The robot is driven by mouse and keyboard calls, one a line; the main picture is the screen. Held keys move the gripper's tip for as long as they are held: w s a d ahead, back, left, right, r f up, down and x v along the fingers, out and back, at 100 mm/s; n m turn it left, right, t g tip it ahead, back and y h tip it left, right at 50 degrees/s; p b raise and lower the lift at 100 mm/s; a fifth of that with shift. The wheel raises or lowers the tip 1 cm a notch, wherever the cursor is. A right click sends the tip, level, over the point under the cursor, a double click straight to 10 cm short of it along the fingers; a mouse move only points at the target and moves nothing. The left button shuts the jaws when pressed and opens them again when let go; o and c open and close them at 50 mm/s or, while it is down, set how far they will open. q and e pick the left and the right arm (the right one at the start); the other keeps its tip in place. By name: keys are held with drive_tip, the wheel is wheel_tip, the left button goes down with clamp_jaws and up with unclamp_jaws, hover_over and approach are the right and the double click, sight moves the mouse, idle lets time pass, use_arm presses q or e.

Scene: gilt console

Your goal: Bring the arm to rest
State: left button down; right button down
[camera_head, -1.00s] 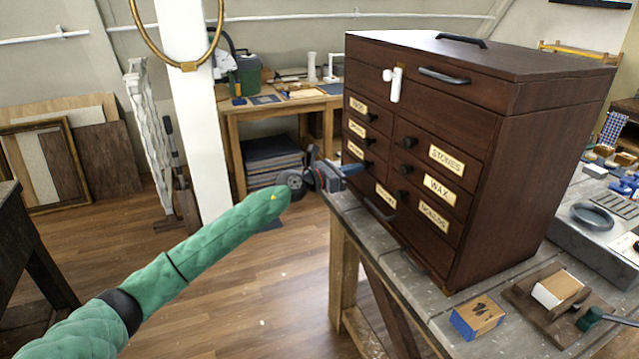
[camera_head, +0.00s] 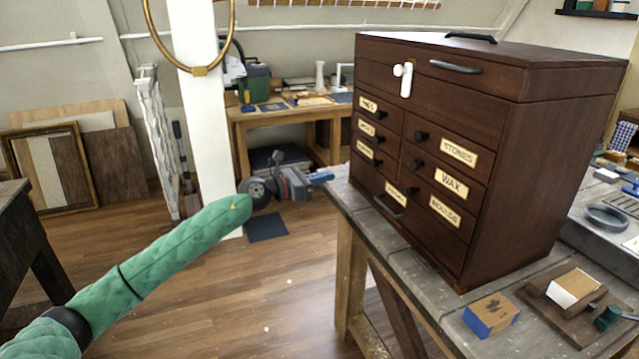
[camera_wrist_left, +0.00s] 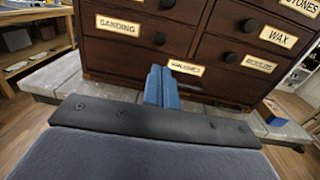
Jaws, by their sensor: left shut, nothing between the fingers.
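My left arm, in a green sleeve, reaches in from the lower left of the head view. My left gripper (camera_head: 322,177) has blue fingers that are shut and empty, just left of the near edge of the grey workbench. In the left wrist view the shut blue fingers (camera_wrist_left: 161,88) point at the lower front of the dark wooden cabinet (camera_wrist_left: 138,47), with a gap between. The cabinet (camera_head: 540,165) stands on the workbench with its labelled drawers closed. My right gripper is not in view.
The workbench (camera_head: 462,318) carries a blue-ended wooden block (camera_head: 490,315) and a white-topped block (camera_head: 573,287) at its front. A white post (camera_head: 200,120) with a brass ring stands behind my arm. Open wooden floor (camera_head: 230,300) lies below the arm.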

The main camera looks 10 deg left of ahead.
use_arm(q)
drive_tip(key=a+r+n+t+y, duration=0.6)
drive_tip(key=r+n+t+y, duration=0.15)
drive_tip(key=n, duration=0.65)
drive_tip(key=a+r+n+t+y, duration=0.6)
drive_tip(key=r+n+y, duration=0.2)
drive_tip(key=n, duration=0.6)
drive_tip(key=s+d+f+n+g+y, duration=0.1)
drive_tip(key=s+d+f+n+g, duration=0.2)
drive_tip(key=s+f+n+g, duration=0.7)
drive_tip(key=s+d+f+n+g+y, duration=0.1)
drive_tip(key=s+d+f+n+g, duration=0.3)
drive_tip(key=s+f, duration=1.1)
drive_tip(key=s+d+f+n+g+h, duration=0.1)
drive_tip(key=s+d+f+g, duration=0.1)
drive_tip(key=s+f, duration=0.7)
drive_tip(key=s+d+f+g+h, duration=0.1)
drive_tip(key=s+f+g, duration=0.3)
drive_tip(key=s+f, duration=0.6)
drive_tip(key=s+d+f+n+g+h, duration=0.1)
drive_tip(key=s+d+f+g+h, duration=0.1)
drive_tip(key=s+f, duration=0.8)
drive_tip(key=s+g, duration=0.1)
drive_tip(key=s, duration=0.2)
drive_tip(key=shift+s+d+n, duration=0.2)
drive_tip(key=shift+d+n, duration=0.1)
drive_tip(key=shift+d, duration=0.1)
drive_tip(key=shift+f, duration=0.1)
